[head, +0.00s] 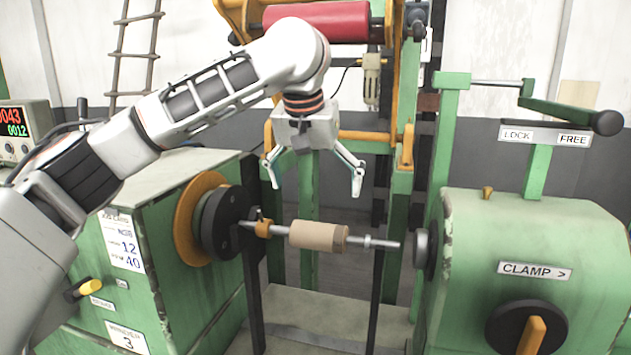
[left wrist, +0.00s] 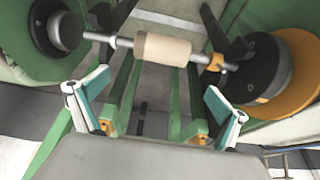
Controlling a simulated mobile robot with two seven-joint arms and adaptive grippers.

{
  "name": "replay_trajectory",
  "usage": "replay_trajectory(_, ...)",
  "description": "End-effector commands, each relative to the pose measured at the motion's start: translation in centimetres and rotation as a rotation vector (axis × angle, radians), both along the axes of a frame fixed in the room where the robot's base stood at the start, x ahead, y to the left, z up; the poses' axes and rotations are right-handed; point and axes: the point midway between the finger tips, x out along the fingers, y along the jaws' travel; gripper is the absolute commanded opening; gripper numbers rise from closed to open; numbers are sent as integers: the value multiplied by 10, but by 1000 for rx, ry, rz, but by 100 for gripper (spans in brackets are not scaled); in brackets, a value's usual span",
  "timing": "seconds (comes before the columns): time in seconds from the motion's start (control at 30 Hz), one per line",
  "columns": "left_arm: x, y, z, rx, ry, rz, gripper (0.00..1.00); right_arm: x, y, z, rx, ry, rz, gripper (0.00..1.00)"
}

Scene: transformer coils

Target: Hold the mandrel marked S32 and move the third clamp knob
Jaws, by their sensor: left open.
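The mandrel, a tan cylinder (head: 318,236) on a thin metal shaft, lies level between the black chuck on the left machine and the round end on the right machine. I cannot read an S32 mark on it. It also shows in the left wrist view (left wrist: 162,48). My left gripper (head: 316,183) is open and empty, above the mandrel with its fingers pointing down, apart from it. It also shows in the left wrist view (left wrist: 158,108). An orange-handled black knob (head: 528,328) is on the right machine below the CLAMP plate. My right gripper is not in view.
The left green machine (head: 185,170) carries an orange disc and a black chuck (head: 222,224). The right machine (head: 590,250) has a LOCK/FREE plate (head: 545,135) and a crank handle (head: 570,112). A red roll (head: 318,22) hangs in the frame behind.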

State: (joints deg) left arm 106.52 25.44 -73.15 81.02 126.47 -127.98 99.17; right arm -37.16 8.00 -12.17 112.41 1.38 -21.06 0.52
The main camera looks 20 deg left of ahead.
Motion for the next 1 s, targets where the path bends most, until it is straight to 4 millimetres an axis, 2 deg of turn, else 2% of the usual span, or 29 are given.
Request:
replay_trajectory(0.6,36,-1,-90,-4,3,1,100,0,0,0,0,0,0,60)
replay_trajectory(0.8,43,-1,-103,-3,0,2,100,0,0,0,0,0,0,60)
replay_trajectory(1.0,44,0,-105,-3,-1,1,100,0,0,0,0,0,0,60)
